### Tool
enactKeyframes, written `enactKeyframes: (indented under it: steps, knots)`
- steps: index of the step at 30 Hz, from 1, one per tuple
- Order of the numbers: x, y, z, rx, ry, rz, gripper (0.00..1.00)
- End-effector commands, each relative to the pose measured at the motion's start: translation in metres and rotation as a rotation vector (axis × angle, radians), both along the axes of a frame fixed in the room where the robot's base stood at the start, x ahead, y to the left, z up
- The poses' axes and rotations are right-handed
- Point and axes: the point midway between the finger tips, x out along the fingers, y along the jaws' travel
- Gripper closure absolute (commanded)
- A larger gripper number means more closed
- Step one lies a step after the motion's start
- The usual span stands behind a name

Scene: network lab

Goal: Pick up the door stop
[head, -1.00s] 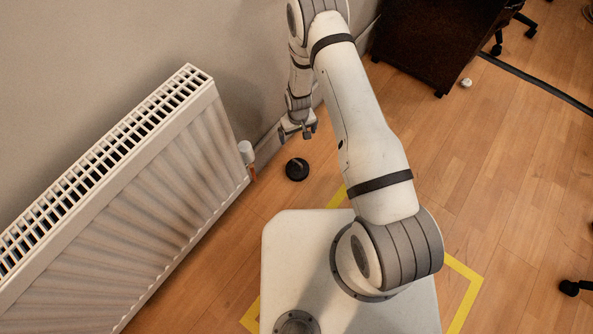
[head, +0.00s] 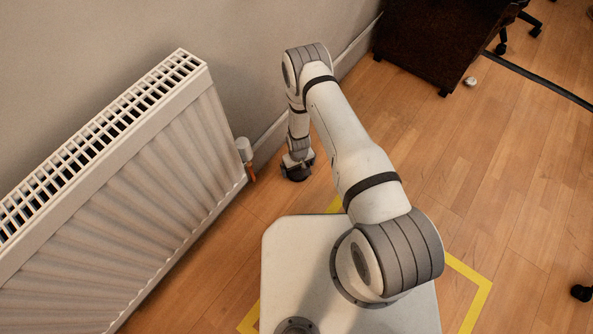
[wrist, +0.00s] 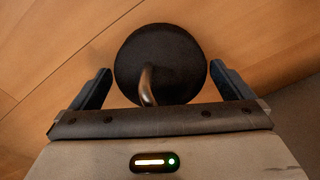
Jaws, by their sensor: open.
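The door stop is a round black disc with a curved metal handle; it stands on the wooden floor near the wall. In the head view the door stop (head: 297,177) shows just below my gripper (head: 297,167), which hides part of it. In the wrist view the door stop (wrist: 175,55) lies between the two dark fingers of my gripper (wrist: 160,88), with a gap on each side. The handle (wrist: 147,85) points toward the gripper's palm. The gripper is open and holds nothing.
A white radiator (head: 165,215) with a valve (head: 244,150) stands along the wall at the left. A dark cabinet (head: 435,45) stands at the back right. Yellow tape (head: 470,290) marks the floor around my base. The wooden floor at the right is largely clear.

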Motion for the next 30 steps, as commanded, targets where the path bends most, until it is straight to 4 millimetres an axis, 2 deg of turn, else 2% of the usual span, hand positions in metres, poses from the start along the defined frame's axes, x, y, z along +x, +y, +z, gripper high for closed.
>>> enactKeyframes:
  steps: [1, 8, 30]
  knots:
    - [-0.0005, -0.0001, -0.006, 0.0, 0.001, 0.0, 0.0]
    - [-0.0003, -0.0003, -0.0047, 0.0, 0.001, -0.001, 0.02]
    - [0.0002, -0.001, -0.0043, 0.0, 0.0, -0.002, 0.62]
